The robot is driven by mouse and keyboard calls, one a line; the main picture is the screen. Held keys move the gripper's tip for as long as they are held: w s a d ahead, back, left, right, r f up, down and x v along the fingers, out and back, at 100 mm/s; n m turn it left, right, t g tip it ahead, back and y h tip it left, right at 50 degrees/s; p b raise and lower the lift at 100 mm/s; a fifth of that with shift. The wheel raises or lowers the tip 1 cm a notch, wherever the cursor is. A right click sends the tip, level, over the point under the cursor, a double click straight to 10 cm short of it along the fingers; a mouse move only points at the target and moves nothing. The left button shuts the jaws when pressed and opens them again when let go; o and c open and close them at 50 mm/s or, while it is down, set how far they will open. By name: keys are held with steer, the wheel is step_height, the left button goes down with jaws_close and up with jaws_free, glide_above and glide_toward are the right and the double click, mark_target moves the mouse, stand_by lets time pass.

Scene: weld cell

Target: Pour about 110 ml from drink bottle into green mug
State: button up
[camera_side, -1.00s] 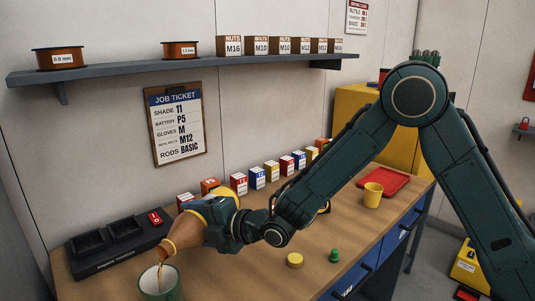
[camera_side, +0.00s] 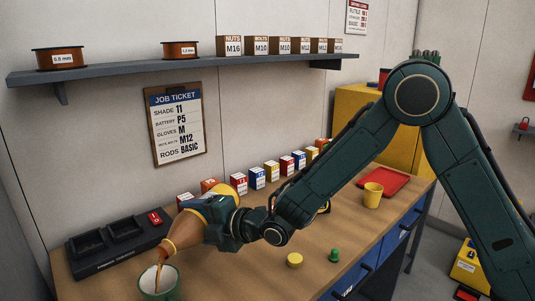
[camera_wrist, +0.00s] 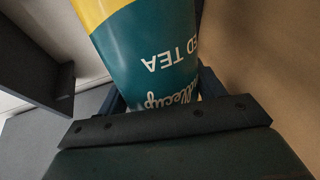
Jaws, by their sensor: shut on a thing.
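The drink bottle (camera_side: 187,236) is tilted with its mouth down and to the left, over the green mug (camera_side: 160,287). A thin brown stream runs from its mouth into the mug. The mug stands upright at the front left of the bench, cut by the picture's lower edge; brown liquid shows inside it. My gripper (camera_side: 222,217) is shut around the bottle's body. In the wrist view the bottle's teal and yellow label (camera_wrist: 155,50) fills the middle, with upside-down "TEA" lettering; the mug is not seen there.
A black charger dock (camera_side: 115,245) stands left of the bottle. Several small boxes (camera_side: 257,177) line the wall. A yellow mug (camera_side: 372,195), a red tray (camera_side: 383,181), a yellow disc (camera_side: 295,260) and a green knobbed piece (camera_side: 334,255) are on the bench to the right.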

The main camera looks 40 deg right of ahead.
steer(key=shift+r, duration=0.1)
stand_by(0.6)
steer(key=shift+w+d+f+m+y, duration=0.1)
steer(key=shift+d+f+m+y, duration=0.15)
steer(key=shift+f+m, duration=0.4)
steer(key=shift+d+f+m+y, duration=0.1)
steer(key=shift+f+m+y, duration=0.15)
steer(key=shift+f+m, duration=0.4)
steer(key=shift+f, duration=0.2)
steer(key=shift+d+f, duration=0.15)
steer(key=shift+f, duration=0.05)
steer(key=shift+f+m+y, duration=0.15)
steer(key=shift+m+y, duration=0.15)
steer(key=shift+m, duration=0.2)
stand_by(1.2)
